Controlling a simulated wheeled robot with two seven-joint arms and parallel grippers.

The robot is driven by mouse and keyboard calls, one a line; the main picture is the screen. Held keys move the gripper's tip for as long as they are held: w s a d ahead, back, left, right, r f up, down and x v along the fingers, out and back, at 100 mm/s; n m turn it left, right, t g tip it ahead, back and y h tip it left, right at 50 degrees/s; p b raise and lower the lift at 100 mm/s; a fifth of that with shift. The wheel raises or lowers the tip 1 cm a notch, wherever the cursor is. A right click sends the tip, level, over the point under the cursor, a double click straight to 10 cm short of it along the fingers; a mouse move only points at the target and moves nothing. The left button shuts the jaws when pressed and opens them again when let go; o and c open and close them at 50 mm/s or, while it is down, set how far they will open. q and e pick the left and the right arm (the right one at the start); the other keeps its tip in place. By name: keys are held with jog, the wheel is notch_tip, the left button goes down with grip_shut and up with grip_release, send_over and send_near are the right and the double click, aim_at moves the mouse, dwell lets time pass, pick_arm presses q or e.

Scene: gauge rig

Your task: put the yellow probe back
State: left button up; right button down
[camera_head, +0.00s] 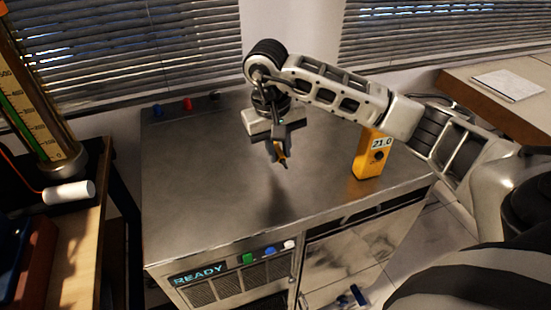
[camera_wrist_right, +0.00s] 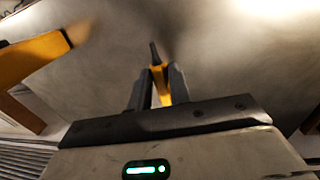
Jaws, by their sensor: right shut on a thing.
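The yellow probe (camera_head: 281,153) is held between the fingers of my right gripper (camera_head: 279,148), above the metal bench top, with its tip pointing down. In the right wrist view, the yellow probe (camera_wrist_right: 161,84) with its dark tip sits between the two dark fingers of the gripper (camera_wrist_right: 159,85). A yellow meter (camera_head: 367,164) with a display reading 21.0 stands upright on the bench, to the right of the gripper. A yellow body, apparently the meter (camera_wrist_right: 28,62), also shows at the left of the wrist view. My left gripper is not in view.
The metal bench (camera_head: 200,205) is mostly clear in the middle. Its front has a READY display (camera_head: 200,274) and coloured buttons. Small red and blue knobs (camera_head: 187,104) sit at its back left.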

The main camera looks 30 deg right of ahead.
aim_at(275, 172)
jog(key=shift+w+d+f, duration=0.1)
jog(key=shift+w+f, duration=0.5)
jog(key=shift+f, duration=0.15)
jog(key=f, duration=0.2)
jog(key=f+p, duration=0.1)
jog(key=shift+w+f, duration=0.25)
jog(key=shift+f, duration=0.05)
jog(key=shift+f, duration=0.2)
jog(key=c, duration=1.3)
grip_release()
jog(key=shift+r, duration=0.2)
notch_tip(275, 172, up, 12)
jog(key=a, duration=0.1)
jog(key=shift+a+b, duration=0.15)
jog(key=shift+b, duration=0.3)
